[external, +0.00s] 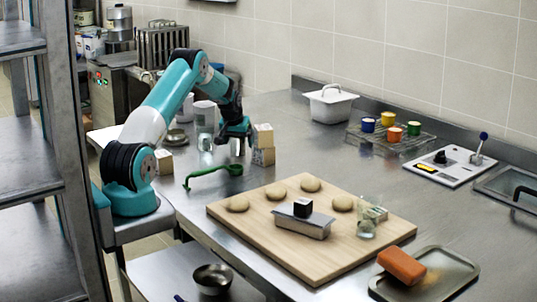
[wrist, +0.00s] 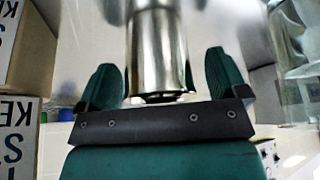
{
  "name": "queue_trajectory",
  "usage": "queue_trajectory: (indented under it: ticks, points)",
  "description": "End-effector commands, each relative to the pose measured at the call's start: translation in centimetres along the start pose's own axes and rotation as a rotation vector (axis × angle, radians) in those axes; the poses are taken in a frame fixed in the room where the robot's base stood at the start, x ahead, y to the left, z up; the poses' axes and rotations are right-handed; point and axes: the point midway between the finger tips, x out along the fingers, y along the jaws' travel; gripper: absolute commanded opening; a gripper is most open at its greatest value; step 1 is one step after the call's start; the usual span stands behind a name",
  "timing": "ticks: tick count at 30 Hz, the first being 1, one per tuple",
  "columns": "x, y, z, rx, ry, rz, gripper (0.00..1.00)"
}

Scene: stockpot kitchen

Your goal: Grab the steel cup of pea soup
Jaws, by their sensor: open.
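A shiny steel cup (wrist: 158,50) stands between the two green fingers of my gripper (wrist: 161,78) in the wrist view. The fingers are open, with a visible gap on the right side of the cup and a very narrow one on the left. The cup's contents are not visible. In the external view my gripper (external: 236,134) is low over the counter, just left of the stacked boxes, and largely hides what is between its fingers.
Two stacked boxes (external: 263,146) stand close beside my gripper and also show at the left of the wrist view (wrist: 24,50). A green ladle (external: 215,174) lies in front. A wooden board (external: 250,231) with dough rounds lies nearer the camera. A white lidded container (external: 330,105) stands behind.

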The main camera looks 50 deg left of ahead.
Motion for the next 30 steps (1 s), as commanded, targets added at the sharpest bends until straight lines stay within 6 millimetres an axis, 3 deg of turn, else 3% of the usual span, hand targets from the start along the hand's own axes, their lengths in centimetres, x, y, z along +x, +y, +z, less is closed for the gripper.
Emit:
queue_trajectory:
  ticks: [7,15,24,30]
  points:
    - [0.3,0.0,0.0,0.0,0.0,0.0,0.92]
    - [0.3,0.0,0.0,0.001,0.0,0.0,0.33]
    - [0.1,0.0,-0.1,0.001,0.002,0.0,0.33]
    - [-1.5,0.0,-0.9,0.001,0.005,0.0,0.33]
